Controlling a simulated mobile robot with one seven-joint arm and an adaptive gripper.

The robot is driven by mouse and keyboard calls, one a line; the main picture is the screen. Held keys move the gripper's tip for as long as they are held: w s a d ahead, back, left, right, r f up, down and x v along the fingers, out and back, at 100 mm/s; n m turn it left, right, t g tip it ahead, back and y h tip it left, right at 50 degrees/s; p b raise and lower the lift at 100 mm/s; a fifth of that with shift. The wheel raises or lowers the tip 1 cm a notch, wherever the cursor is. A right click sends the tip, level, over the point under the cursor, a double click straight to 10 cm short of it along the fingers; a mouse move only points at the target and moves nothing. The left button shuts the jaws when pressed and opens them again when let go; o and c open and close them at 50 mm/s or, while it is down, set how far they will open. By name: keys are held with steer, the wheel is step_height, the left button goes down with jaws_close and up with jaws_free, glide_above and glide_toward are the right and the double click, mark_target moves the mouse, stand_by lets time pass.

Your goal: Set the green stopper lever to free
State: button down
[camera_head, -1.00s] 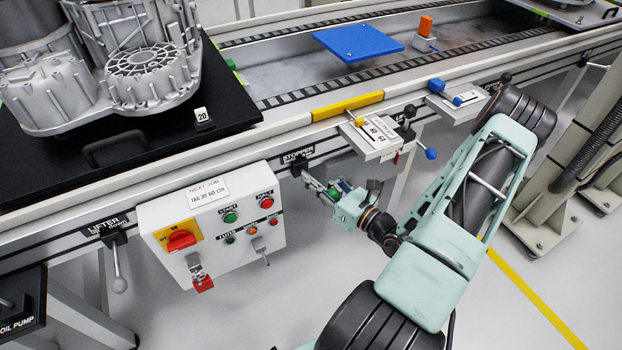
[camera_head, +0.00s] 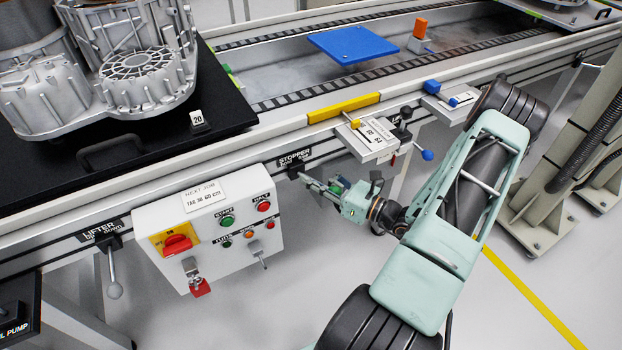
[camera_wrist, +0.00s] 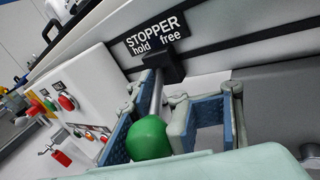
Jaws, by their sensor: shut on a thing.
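The stopper lever has a green knob (camera_wrist: 150,138) on a metal rod (camera_wrist: 157,94) that comes out of a black pivot block (camera_wrist: 166,65). The STOPPER label (camera_wrist: 150,36) above it reads "hold" on the left and "free" on the right. In the wrist view the rod runs down and slightly left from the block. My gripper (camera_wrist: 156,112) is shut on the lever, with blue-padded fingers on both sides of the rod and knob. In the head view my gripper (camera_head: 328,189) is at the lever, below the STOPPER label (camera_head: 294,157); the knob is partly hidden there.
A white control box (camera_head: 215,232) with buttons and a red switch stands close left of the lever. A LIFTER lever (camera_head: 113,285) hangs farther left. The conveyor rail runs above. Small levers with yellow (camera_head: 355,124) and blue (camera_head: 427,155) knobs are to the right.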

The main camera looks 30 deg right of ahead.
steer(key=shift+d+r, duration=0.15)
steer(key=shift+d, duration=0.1)
steer(key=c, duration=2.2)
jaws_free()
steer(key=shift+o, duration=0.8)
steer(key=shift+a, duration=0.15)
steer(key=v, duration=1.2)
